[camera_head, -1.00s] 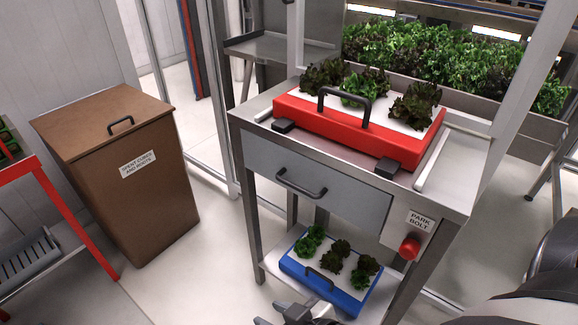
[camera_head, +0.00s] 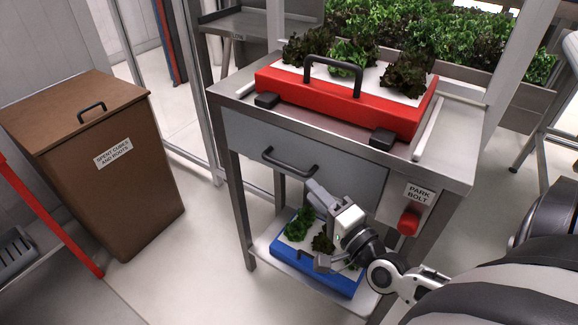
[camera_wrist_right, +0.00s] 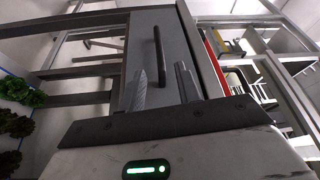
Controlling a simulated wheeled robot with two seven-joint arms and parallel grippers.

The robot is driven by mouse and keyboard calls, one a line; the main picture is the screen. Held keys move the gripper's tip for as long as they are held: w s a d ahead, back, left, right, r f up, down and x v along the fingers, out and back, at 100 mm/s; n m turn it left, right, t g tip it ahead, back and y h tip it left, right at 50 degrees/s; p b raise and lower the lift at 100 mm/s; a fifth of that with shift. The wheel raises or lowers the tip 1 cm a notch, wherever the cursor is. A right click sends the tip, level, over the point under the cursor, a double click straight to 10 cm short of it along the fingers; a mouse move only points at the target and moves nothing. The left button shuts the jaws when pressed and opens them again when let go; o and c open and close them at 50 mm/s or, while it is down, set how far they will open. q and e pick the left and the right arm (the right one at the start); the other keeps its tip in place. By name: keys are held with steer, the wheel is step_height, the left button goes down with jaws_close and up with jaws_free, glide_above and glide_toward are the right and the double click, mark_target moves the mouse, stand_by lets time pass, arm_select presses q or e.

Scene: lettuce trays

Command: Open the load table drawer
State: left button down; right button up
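The load table (camera_head: 452,172) stands in the middle of the head view. Its grey drawer front (camera_head: 345,180) looks shut, flush under the tabletop. A dark bar handle (camera_head: 289,163) crosses the drawer front. My right gripper (camera_head: 313,225) is open and empty, below and to the right of the handle, apart from it. In the right wrist view the handle (camera_wrist_right: 158,55) stands upright beyond the gap between my two fingers (camera_wrist_right: 163,85), against the drawer front (camera_wrist_right: 182,35). My left gripper is not in view.
A red tray (camera_head: 330,108) with lettuces sits on the tabletop. A red park bolt knob (camera_head: 408,222) is right of the drawer. A blue tray (camera_head: 290,258) sits on the lower shelf, partly behind my gripper. A brown bin (camera_head: 130,190) stands left; floor between is clear.

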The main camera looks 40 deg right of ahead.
mark_target(288, 166)
steer(key=w, duration=0.9)
steer(key=shift+w+a+r, duration=0.1)
steer(key=shift+w+r, duration=0.25)
steer(key=shift+w, duration=0.05)
steer(key=shift+c, duration=0.2)
steer(key=shift+p, duration=0.3)
jaws_close()
